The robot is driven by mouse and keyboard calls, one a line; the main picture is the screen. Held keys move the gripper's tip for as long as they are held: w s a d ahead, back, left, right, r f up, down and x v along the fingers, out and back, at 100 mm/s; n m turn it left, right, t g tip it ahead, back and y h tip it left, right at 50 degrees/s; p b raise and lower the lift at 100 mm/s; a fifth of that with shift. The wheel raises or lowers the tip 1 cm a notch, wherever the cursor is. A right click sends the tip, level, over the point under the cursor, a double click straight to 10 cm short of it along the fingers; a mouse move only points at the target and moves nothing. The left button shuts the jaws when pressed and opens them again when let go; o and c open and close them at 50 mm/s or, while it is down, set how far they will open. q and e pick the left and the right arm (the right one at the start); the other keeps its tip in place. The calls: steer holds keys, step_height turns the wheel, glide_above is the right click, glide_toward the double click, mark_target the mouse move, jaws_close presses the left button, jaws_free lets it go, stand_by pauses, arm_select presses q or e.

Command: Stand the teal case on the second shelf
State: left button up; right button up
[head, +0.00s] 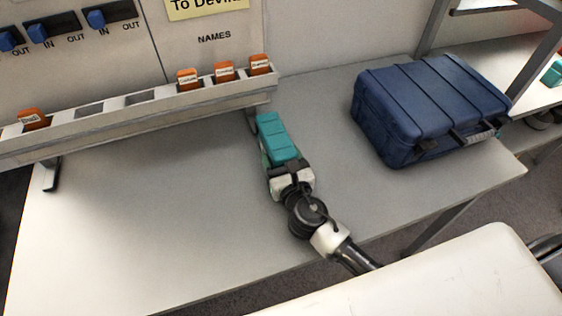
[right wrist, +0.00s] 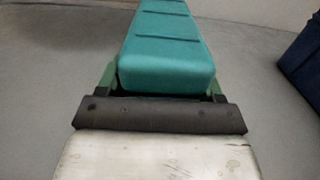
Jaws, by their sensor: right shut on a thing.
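The teal case (head: 276,138) is a small ribbed box in the grip of my right gripper (head: 277,162), over the grey table. The right wrist view shows the teal case (right wrist: 165,45) reaching away from the gripper, with green fingers (right wrist: 160,88) on both sides of its near end. I cannot tell whether the case touches the table. A shelf rack (head: 535,75) shows only in part at the right edge; which level is the second shelf I cannot tell. My left gripper is not in view.
A big blue case (head: 425,105) lies on the right part of the table (head: 130,220). A slotted rail (head: 140,112) with several orange tags runs along the back left. Another teal thing (head: 553,72) shows on the rack. The table's left front is clear.

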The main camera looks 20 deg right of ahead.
steer(key=shift+f, duration=0.15)
steer(key=o, duration=0.8)
steer(key=shift+f, duration=0.2)
steer(key=shift+c, duration=0.2)
steer(key=o, duration=0.4)
steer(key=shift+o, duration=0.2)
steer(key=shift+r, duration=0.1)
